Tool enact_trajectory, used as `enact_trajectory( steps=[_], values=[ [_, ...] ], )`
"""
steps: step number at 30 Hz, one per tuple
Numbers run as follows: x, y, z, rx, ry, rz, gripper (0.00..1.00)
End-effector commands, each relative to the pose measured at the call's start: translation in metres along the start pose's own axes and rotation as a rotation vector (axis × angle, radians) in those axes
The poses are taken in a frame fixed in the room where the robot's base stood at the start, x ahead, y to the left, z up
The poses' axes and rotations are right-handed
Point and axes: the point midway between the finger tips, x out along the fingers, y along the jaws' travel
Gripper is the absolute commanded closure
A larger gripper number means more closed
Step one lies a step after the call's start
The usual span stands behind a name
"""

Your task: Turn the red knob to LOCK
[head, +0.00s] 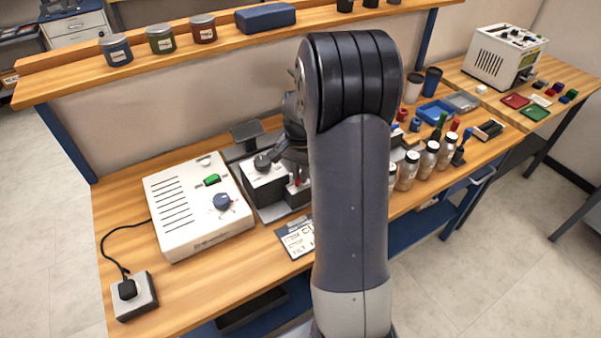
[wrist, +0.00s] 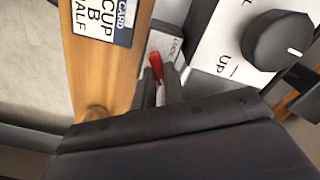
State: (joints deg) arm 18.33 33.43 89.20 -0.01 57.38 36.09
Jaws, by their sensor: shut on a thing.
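The red knob (wrist: 156,66) shows in the wrist view as a slim red piece with a paler lower part, set on a small light plate marked LOCK (wrist: 176,48). My gripper (wrist: 163,84) is shut on it, one dark finger on each side. The fingers hide the knob's lower part, and I cannot tell its exact angle against the mark. In the head view a small bit of red (head: 297,182) shows at the front of the laser marker (head: 264,184), and my arm hides much around it.
A large black knob (wrist: 278,45) by the word UP is close on the right in the wrist view. A printed card (wrist: 100,20) lies on the wooden bench. A white box with a blue dial (head: 195,225) stands left; several jars (head: 407,172) stand right of my arm.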

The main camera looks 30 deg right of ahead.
Motion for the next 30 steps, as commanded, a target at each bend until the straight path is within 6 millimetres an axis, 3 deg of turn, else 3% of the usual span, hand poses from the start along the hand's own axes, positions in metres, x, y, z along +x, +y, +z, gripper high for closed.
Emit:
enact_trajectory(
  steps=[21, 30],
  values=[
    [-0.0010, -0.0034, 0.0007, -0.671, 0.002, -0.001, 1.00],
    [-0.0012, -0.0041, 0.0013, -0.879, 0.002, -0.001, 1.00]
  ],
)
